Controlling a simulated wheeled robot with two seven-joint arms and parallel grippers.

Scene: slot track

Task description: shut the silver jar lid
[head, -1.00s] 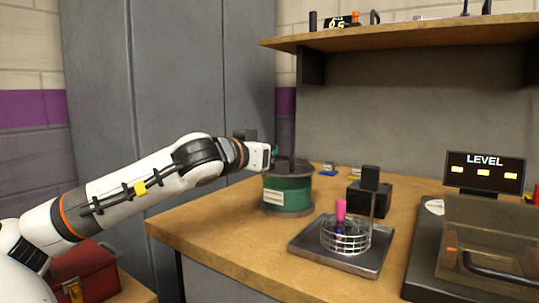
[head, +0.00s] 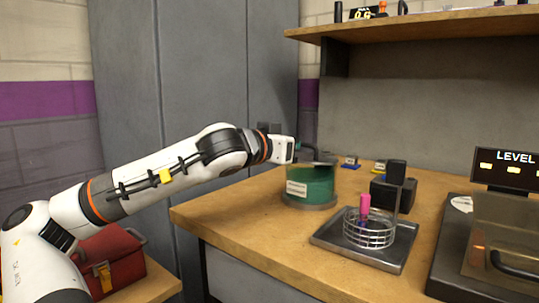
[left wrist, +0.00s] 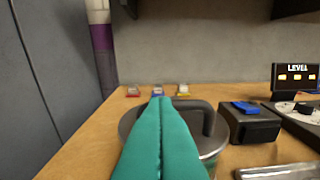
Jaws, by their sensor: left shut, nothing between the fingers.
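My right gripper is not in view.
A metal tray (head: 333,238) with a wire basket (head: 369,236) stands right of the jar. A black box (head: 390,194) is behind it, and a machine with a level display (head: 506,170) is farther right. Small coloured blocks lie behind the jar. A shelf (head: 420,27) hangs above.

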